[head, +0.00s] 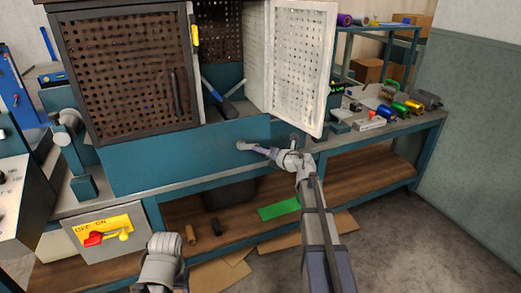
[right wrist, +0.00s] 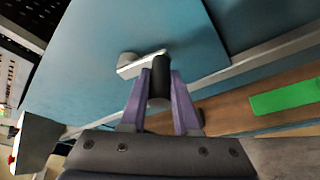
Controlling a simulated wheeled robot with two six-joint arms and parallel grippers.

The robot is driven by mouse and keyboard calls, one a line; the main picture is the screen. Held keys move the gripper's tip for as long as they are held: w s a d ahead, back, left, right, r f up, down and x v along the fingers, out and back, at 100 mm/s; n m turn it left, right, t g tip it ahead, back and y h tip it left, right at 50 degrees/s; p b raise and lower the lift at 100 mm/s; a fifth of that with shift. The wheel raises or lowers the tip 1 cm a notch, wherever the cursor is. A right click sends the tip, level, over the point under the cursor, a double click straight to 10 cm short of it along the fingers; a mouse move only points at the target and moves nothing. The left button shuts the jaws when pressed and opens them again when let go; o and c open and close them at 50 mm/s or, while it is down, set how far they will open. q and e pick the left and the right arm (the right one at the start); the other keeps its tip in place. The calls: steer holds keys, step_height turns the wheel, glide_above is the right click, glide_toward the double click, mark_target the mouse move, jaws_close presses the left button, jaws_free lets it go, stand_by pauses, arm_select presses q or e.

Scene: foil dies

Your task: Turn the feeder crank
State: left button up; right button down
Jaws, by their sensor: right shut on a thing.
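The feeder crank sits on the front of the teal machine panel (head: 170,158). Its pale round hub (head: 241,145) shows in the head view. In the right wrist view, the hub (right wrist: 127,59) carries a short white crank arm (right wrist: 135,67) that ends in a dark cylindrical handle (right wrist: 161,68). My right gripper (head: 259,149) reaches the crank from the right; its purple fingers (right wrist: 160,88) are shut on the handle, one on each side. My left arm shows at the bottom of the head view, but its gripper is out of sight.
A perforated dark door (head: 130,75) and an open white perforated door (head: 300,65) stand above the panel. The bench on the right (head: 400,125) holds several coloured rolls. A green sheet (head: 278,209) lies below.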

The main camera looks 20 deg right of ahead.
steer(key=shift+r+n+h+p, duration=0.3)
steer(key=shift+r+n+p, duration=0.15)
steer(key=shift+n+p, duration=0.15)
steer(key=c, duration=0.7)
jaws_free()
steer(key=shift+o, duration=0.2)
steer(key=p+v, duration=0.2)
steer(key=v, duration=0.5)
steer(key=shift+s+r, duration=0.15)
steer(key=shift+s, duration=0.25)
